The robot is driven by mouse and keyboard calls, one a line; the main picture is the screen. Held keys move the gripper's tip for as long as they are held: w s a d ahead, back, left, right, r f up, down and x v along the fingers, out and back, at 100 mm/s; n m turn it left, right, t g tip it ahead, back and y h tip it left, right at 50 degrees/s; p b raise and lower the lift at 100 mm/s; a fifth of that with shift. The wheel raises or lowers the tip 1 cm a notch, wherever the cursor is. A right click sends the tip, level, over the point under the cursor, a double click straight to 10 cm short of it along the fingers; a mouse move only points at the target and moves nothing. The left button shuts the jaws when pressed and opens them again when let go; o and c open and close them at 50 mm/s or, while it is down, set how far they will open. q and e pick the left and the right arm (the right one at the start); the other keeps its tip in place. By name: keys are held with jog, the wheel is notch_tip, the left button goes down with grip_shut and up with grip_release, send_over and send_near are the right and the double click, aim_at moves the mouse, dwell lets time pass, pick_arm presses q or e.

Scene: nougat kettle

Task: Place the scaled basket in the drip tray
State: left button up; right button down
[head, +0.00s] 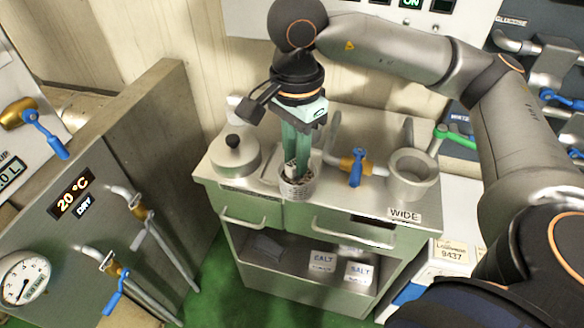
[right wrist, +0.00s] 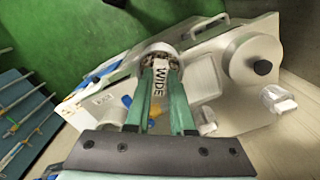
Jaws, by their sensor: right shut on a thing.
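My right gripper (head: 294,168) points down over the steel cart and is shut on the small perforated basket (head: 297,188). My left gripper is not in view.
A lidded steel pot (head: 235,158) stands left on the cart and an open round pot (head: 408,178) right. A pipe with a blue-handled valve (head: 356,170) stands between. Salt packets (head: 358,272) lie on the lower shelf. A grey panel (head: 120,170) stands at left.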

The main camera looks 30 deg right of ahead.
aim_at(313, 173)
jog(key=r+m, duration=0.1)
jog(key=m, duration=0.2)
jog(key=s+d+r+m, duration=0.1)
jog(key=m, duration=0.1)
jog(key=r+m, duration=0.1)
jog(key=m, duration=0.2)
jog(key=shift+s+d+r+m+b, duration=0.15)
jog(key=shift+d+r+m+b, duration=0.15)
jog(key=shift+d+r, duration=0.1)
jog(key=m, duration=0.2)
jog(key=r, duration=0.1)
jog(key=shift+s+d+m, duration=0.25)
jog(key=shift+d+m, duration=0.05)
jog(key=shift+m, duration=0.1)
jog(key=shift+w+d+f, duration=0.7)
jog(key=shift+w+f, duration=1.45)
jog(key=shift+w, duration=0.05)
jog(key=shift+w+d+f, duration=0.75)
jog(key=shift+w+f, duration=1.35)
jog(key=shift+w, duration=0.1)
jog(key=shift+w+d+f, duration=0.7)
jog(key=shift+w+f, duration=1.45)
jog(key=shift+w, duration=0.05)
jog(key=shift+f, duration=0.2)
jog(key=c, duration=0.8)
grip_release()
